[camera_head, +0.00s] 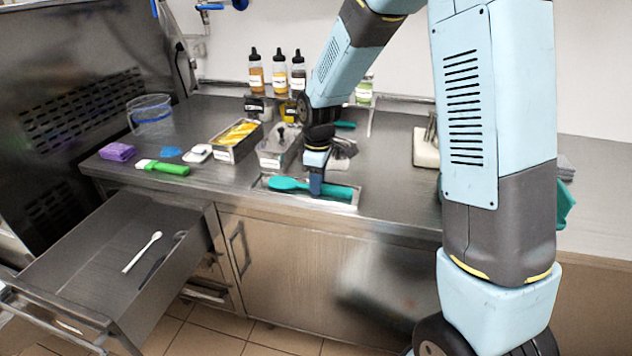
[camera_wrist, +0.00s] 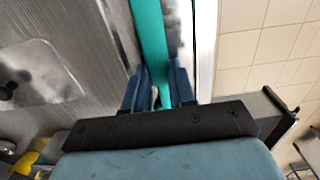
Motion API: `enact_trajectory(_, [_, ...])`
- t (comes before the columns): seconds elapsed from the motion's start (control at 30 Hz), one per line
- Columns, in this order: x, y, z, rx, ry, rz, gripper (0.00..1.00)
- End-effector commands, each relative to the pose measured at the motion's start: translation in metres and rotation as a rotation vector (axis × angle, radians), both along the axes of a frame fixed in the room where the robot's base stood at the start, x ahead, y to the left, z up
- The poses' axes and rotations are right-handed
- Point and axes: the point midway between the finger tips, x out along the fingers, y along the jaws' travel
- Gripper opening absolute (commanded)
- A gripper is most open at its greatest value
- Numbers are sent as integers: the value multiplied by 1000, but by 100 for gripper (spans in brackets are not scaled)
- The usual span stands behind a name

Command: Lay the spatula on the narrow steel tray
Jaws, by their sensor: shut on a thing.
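The teal spatula (camera_head: 287,184) lies lengthwise over the narrow steel tray (camera_head: 262,183) at the counter's front edge, its rounded end to the left. In the wrist view the teal spatula (camera_wrist: 150,35) runs between my fingers. My gripper (camera_head: 316,190) points down and is shut on the spatula near its middle; it also shows in the wrist view (camera_wrist: 160,88). The spatula looks level and within the tray's outline. I cannot tell whether it touches the tray floor.
Metal bins (camera_head: 236,141) stand behind the tray. A green-handled tool (camera_head: 165,168), a purple block (camera_head: 117,152) and a clear tub (camera_head: 149,112) are on the left. Labelled bottles (camera_head: 279,72) line the back. An open drawer (camera_head: 110,262) juts out at lower left.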

Motion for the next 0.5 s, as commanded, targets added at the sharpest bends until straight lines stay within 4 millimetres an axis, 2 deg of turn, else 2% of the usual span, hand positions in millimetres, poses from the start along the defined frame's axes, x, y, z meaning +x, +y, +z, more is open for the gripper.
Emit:
enact_trajectory(0.03, [0,0,0,0,0,0,0])
enact_trajectory(0.07, [0,0,0,0,0,0,27])
enact_trajectory(0.1, [0,0,0,0,0,-1,30])
enact_trajectory(0.3, [0,0,0,0,0,-1,50])
enact_trajectory(0.5, [0,-1,0,0,0,-2,50])
